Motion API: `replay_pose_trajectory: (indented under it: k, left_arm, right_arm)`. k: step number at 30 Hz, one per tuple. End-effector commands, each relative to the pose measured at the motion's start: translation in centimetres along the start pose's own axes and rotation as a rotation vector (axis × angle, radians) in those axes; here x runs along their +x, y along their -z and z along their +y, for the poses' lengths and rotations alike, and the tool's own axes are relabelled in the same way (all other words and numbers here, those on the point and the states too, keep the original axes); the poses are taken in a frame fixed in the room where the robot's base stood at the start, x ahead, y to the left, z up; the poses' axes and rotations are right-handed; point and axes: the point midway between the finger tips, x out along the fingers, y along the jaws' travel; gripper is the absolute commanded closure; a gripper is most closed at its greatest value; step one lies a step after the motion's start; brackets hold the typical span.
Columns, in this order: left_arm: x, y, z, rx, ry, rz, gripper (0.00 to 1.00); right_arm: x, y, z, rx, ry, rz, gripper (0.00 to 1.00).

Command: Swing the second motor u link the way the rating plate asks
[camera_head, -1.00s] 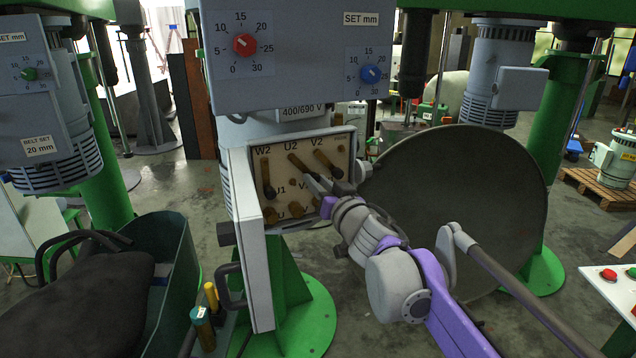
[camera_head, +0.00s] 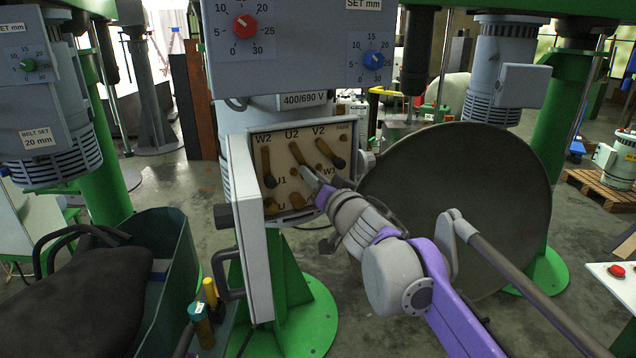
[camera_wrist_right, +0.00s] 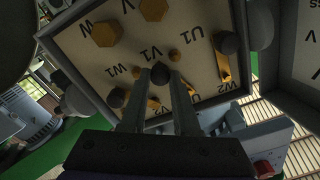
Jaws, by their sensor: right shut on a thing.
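The terminal board (camera_head: 330,200) stands in the open motor box, marked W2, U2, V2 along its top. Three brass links with dark knobs sit on it. The U2 link (camera_head: 295,149) slants down and right, and its knob is hidden behind my gripper in the head view. My right gripper (camera_head: 312,176) is shut on this link's knob; in the wrist view the knob (camera_wrist_right: 160,73) sits between the fingertips near V1. The W2 link (camera_head: 266,160) and V2 link (camera_head: 327,150) stand either side. The rating plate (camera_head: 304,99) reads 400/690 V. My left gripper is out of view.
The open box door (camera_head: 245,230) stands to the left of the board. A control panel with a red knob (camera_head: 244,26) and blue knob (camera_head: 374,60) hangs above. A large dark disc (camera_head: 460,200) stands right of my arm. A green bin (camera_head: 170,270) is at lower left.

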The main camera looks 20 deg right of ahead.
Motion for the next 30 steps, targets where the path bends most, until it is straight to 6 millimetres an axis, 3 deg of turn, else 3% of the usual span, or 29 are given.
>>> replay_pose_trajectory:
  k: [15,30]
  left_arm:
    - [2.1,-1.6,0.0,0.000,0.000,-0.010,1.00]
    - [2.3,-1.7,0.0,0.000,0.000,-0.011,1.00]
  right_arm:
    - [0.0,-1.6,-1.5,0.352,0.000,-0.002,1.00]
    - [0.0,-1.8,-1.9,0.438,0.000,-0.001,1.00]
